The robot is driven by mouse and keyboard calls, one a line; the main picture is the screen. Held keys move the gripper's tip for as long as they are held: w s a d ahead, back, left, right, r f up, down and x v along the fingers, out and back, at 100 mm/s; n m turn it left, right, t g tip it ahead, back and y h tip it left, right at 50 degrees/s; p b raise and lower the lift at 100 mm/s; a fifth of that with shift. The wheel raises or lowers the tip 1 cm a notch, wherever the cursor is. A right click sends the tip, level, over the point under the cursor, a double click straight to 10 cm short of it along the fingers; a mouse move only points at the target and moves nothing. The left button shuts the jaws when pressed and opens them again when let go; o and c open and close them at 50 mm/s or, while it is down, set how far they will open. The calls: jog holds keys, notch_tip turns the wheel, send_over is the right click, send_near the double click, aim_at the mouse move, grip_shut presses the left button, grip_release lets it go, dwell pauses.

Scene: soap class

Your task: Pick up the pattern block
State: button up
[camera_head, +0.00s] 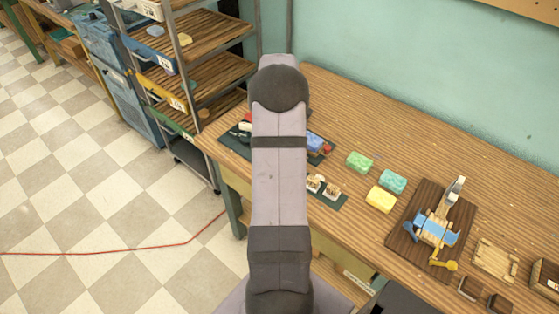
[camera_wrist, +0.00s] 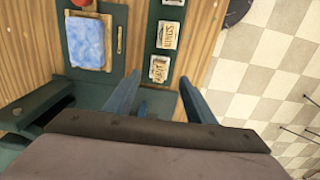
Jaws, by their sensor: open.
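Small pale blocks with dark raised patterns lie in a row on a dark green mat (camera_wrist: 157,40). In the wrist view the upper lettered block (camera_wrist: 167,35) and the lower block (camera_wrist: 159,68) show, with another (camera_wrist: 173,2) cut off at the top edge. In the head view two of them show, a left block (camera_head: 313,183) and a right block (camera_head: 332,191). I cannot tell which one is the pattern block. My gripper (camera_wrist: 158,79) is open and empty, its fingertips either side of the lower block in the picture; the height gap is unclear. My arm hides the gripper in the head view.
A blue marbled block (camera_wrist: 87,43) lies on another mat beside a thin brass handle. Green (camera_head: 360,161), teal (camera_head: 393,181) and yellow (camera_head: 381,199) soaps stand to the right. A brown board (camera_head: 405,228) bears a blue tool. The table's edge is close to the row.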

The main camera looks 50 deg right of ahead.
jog(key=shift+s+f+p, duration=0.1)
jog(key=shift+f+p, duration=0.3)
jog(key=shift+d+f+p, duration=0.1)
jog(key=shift+f+p, duration=0.7)
jog(key=shift+f, duration=1.4)
jog(key=shift+c, duration=0.6)
jog(key=c, duration=1)
